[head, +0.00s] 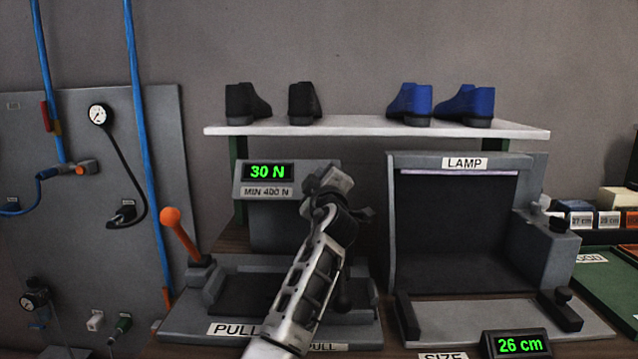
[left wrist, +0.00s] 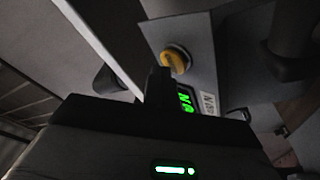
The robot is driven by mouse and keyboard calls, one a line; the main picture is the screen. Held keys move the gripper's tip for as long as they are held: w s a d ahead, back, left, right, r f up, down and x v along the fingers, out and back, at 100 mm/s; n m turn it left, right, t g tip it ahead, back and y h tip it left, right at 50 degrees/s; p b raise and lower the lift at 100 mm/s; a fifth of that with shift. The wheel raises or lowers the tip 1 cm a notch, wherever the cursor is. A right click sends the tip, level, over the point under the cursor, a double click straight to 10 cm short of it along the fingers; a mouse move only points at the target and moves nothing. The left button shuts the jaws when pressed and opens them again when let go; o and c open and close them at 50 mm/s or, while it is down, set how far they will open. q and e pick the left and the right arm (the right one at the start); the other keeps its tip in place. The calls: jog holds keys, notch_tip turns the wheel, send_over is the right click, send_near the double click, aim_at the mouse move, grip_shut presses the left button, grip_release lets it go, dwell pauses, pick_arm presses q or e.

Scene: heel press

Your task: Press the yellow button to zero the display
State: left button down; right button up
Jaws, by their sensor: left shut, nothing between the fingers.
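The yellow button (left wrist: 176,60) shows in the left wrist view as a round knob on the grey panel beside the display. In the head view it is hidden behind my left gripper (head: 335,183). The display (head: 267,172) reads 30 N in green, above a label "MIN 400 N"; part of it also shows in the left wrist view (left wrist: 186,101). My left gripper is shut and empty in front of the panel's right part. In the left wrist view its dark fingers (left wrist: 158,86) are close to the button; I cannot tell whether they touch. My right gripper is not in view.
A shelf (head: 350,128) with black and blue shoes is above the panel. An orange-knobbed lever (head: 178,232) stands at the left of the press base. The lamp box (head: 455,225) is to the right, with a 26 cm display (head: 517,345) in front.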

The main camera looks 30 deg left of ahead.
pick_arm(q)
jog(key=shift+w+a+f+b, duration=0.25)
jog(key=shift+w+f+b, duration=0.15)
jog(key=shift+b, duration=0.55)
dwell(1.0)
jog(key=shift+s+r, duration=0.1)
dwell(0.4)
jog(key=shift+s+d+r+p, duration=0.35)
jog(key=shift+s+d+r, duration=0.05)
jog(key=shift+s+r, duration=0.1)
jog(key=shift+s+d+r+p, duration=0.55)
jog(key=shift+s+r, duration=0.2)
jog(key=shift+s, duration=0.15)
jog(key=shift+s+d+r+p, duration=0.55)
jog(key=shift+s+r, duration=0.2)
jog(key=shift+s, duration=0.1)
